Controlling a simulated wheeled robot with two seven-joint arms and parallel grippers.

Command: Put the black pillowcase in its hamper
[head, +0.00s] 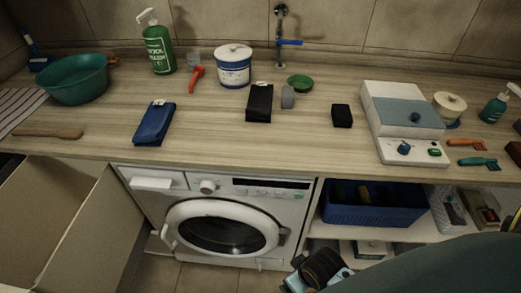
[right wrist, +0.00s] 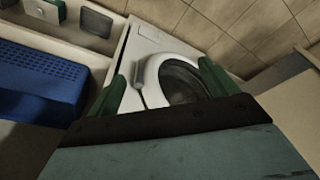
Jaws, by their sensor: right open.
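A black folded cloth, which looks like the black pillowcase (head: 259,104), lies flat on the wooden counter near the middle, above the washing machine, in the head view. No container is clearly marked as its hamper; a large open brown box (head: 85,240) stands at the lower left. My right gripper (right wrist: 167,82) is open and empty in the right wrist view, its green fingers apart and facing the washing machine. In the head view it is low at the bottom, in front of the counter and well away from the cloth. My left gripper is out of view.
The washing machine (head: 222,222) and a blue basket (head: 371,207) are below the counter (head: 215,140).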

